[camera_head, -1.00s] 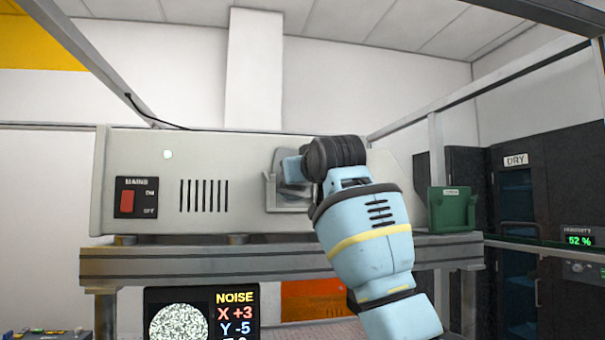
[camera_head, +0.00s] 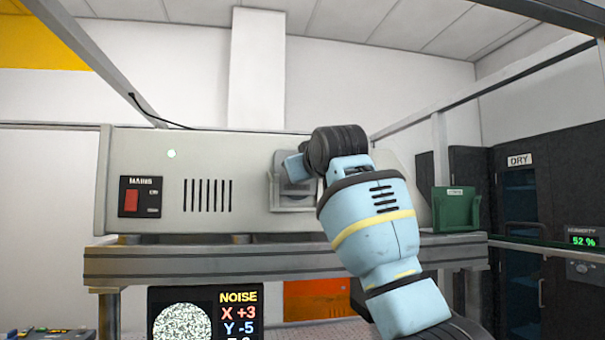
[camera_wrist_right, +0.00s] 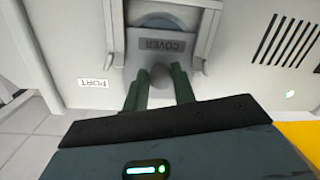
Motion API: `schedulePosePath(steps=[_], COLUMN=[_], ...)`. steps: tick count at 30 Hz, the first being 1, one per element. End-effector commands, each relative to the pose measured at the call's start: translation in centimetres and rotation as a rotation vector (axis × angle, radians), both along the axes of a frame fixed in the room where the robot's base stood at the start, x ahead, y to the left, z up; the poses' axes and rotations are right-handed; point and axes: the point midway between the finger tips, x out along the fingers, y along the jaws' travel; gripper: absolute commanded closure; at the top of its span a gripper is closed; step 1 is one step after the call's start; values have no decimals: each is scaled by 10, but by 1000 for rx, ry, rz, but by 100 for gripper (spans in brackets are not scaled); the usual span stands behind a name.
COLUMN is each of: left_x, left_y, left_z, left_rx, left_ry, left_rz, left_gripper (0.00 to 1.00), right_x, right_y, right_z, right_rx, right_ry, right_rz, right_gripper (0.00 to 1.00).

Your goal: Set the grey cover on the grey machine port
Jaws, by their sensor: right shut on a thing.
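The grey cover (camera_wrist_right: 190,66), marked COVER, is in my right gripper (camera_wrist_right: 160,84). The dark fingers are closed on its small grip, and the cover is at the grey machine port (camera_wrist_right: 211,30). A bluish round part shows above the label in the right wrist view. I cannot tell whether the cover is fully seated or slightly in front. In the head view the port (camera_head: 272,190) is on the machine's front, partly hidden by my right arm. My left gripper is not in view.
The grey machine (camera_head: 245,155) has a red MAINS switch (camera_head: 131,201) and vent slots. It stands on a metal beam (camera_head: 180,264). A green holder (camera_head: 456,208) stands at its right end, with dark cabinets beyond. A NOISE screen (camera_head: 205,312) is below.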

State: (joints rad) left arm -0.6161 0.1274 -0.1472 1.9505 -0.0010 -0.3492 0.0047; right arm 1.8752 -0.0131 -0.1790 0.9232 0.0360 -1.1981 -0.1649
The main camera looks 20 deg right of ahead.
Motion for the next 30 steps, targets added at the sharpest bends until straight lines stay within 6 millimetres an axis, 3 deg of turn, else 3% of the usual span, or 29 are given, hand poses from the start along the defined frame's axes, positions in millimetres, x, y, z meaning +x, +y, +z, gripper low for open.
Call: schedulePosePath(steps=[30], left_x=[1], left_y=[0], left_z=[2], left_rx=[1], left_ry=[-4], left_rz=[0], left_gripper=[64], right_x=[-26], right_y=[0], right_z=[45], right_rx=[1], right_ry=[-13], right_rz=[1], right_gripper=[100])
